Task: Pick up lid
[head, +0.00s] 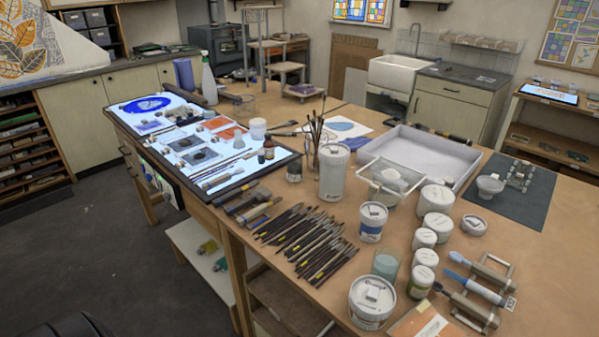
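Several white tubs with white lids stand on the wooden worktable (560,215). One lid tops the tub at the front (371,295), one tops the blue-labelled tub (372,215), and one tops the large tub (436,199) at the right. Smaller lidded tubs (424,258) stand in a row between them. A low, round white piece (473,225) lies by itself at the right; I cannot tell whether it is a loose lid or a shallow pot. I cannot tell which lid the task means. Neither gripper shows in the head view.
Many brushes (305,240) lie left of the tubs. A tall white canister (333,170), a clear glass (385,263) and a white tray (430,155) stand nearby. Blue-handled tools (475,288) lie at the right. A lit panel (225,170) with glass pieces is at the left.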

